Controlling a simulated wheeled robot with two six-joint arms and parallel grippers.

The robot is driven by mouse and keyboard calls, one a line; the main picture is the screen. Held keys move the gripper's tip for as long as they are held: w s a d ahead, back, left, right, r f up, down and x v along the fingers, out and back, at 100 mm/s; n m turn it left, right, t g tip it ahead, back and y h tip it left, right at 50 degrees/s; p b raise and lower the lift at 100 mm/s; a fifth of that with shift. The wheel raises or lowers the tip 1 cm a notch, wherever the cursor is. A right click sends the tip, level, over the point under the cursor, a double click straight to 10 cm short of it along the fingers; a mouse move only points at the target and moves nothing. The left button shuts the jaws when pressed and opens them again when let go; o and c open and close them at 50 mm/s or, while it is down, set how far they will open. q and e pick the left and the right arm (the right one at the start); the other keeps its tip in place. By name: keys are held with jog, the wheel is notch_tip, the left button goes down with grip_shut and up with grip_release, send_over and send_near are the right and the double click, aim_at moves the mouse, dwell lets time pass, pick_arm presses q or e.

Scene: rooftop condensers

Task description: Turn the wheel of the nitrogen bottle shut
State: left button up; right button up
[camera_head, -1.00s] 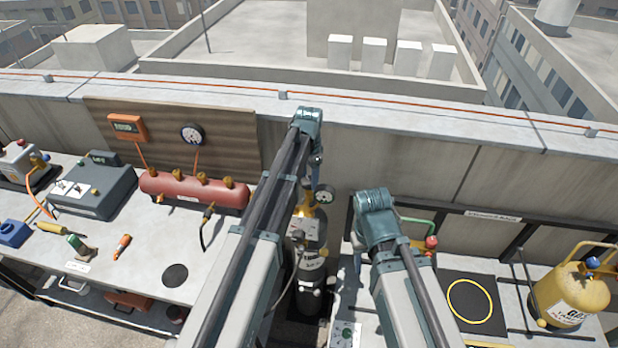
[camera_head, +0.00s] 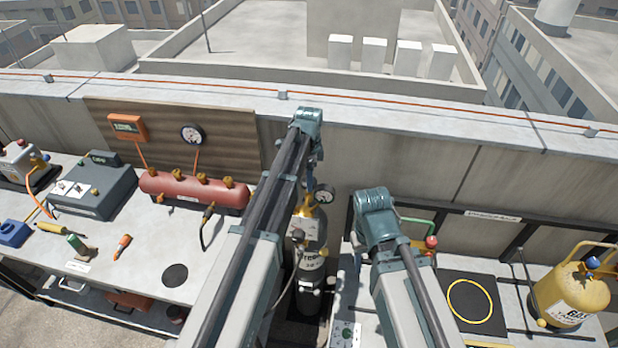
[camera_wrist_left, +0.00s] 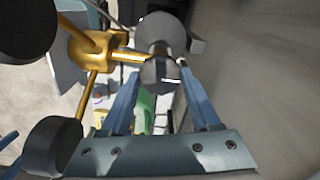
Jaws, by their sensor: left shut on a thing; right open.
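The nitrogen bottle (camera_head: 311,262), dark grey with a yellow shoulder and a white label, stands upright in the gap between the two benches. A gauge (camera_head: 324,194) shows at its top. My left gripper (camera_head: 313,180) reaches down to the bottle's top; my arm partly hides this spot. In the left wrist view its two blue fingers (camera_wrist_left: 162,82) are shut on the grey wheel (camera_wrist_left: 155,45), beside the brass valve body (camera_wrist_left: 90,45) with dark round gauges. My right gripper (camera_head: 357,262) hangs above the right bench, mostly hidden behind its wrist, open.
The left bench carries a red manifold (camera_head: 195,188), a grey case (camera_head: 92,190) and small tools. On the right bench are a black mat with a yellow ring (camera_head: 469,302) and a yellow gas bottle (camera_head: 571,293). A parapet wall (camera_head: 420,165) stands behind.

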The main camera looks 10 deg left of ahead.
dwell(0.3)
pick_arm(q)
jog(key=o, duration=1.4)
jog(key=shift+c, duration=0.2)
notch_tip(320, 180, up, 14)
jog(key=p, duration=1.4)
jog(key=shift+f, duration=0.1)
